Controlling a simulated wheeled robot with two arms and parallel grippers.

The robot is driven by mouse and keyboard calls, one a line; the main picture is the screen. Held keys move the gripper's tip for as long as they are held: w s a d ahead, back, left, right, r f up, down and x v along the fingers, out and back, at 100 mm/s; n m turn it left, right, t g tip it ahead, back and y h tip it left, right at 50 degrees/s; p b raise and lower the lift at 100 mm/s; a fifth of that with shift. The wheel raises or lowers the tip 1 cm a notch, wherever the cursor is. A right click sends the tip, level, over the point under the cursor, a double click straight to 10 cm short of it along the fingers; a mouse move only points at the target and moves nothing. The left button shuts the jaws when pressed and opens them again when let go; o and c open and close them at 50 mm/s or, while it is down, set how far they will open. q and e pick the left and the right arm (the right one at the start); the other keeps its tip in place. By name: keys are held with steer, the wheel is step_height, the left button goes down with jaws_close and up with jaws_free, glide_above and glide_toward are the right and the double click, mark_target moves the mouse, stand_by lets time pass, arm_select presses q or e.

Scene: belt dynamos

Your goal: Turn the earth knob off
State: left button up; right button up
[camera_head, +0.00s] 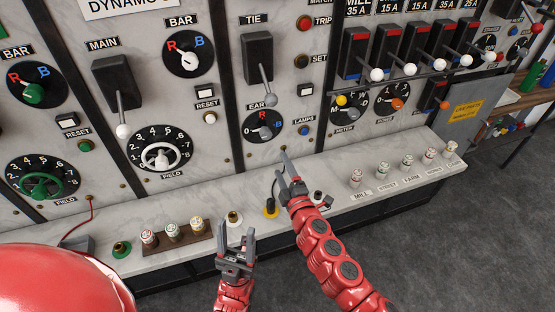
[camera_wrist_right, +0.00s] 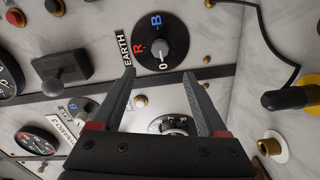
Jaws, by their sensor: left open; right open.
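The earth knob (camera_head: 264,129) is a small grey knob on a round black dial marked 0, R and B, low on the marble panel under the tie switch. It shows close up in the right wrist view (camera_wrist_right: 151,45), with the EARTH plate beside it. I cannot tell for certain which mark it points at. My right gripper (camera_head: 284,167) is open and empty, just below and right of the dial and apart from it; its fingers (camera_wrist_right: 160,76) point toward the panel. My left gripper (camera_head: 237,233) is open and empty at the ledge's front, away from the knob.
The tie switch lever (camera_head: 270,99) hangs just above the dial. A blue lamp button (camera_head: 304,131) sits to its right. A yellow-based plug with a black cable (camera_head: 271,209) stands on the ledge near my right gripper. Several terminals line the ledge.

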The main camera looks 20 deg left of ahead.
steer(key=shift+v, duration=0.8)
steer(key=shift+a, duration=0.1)
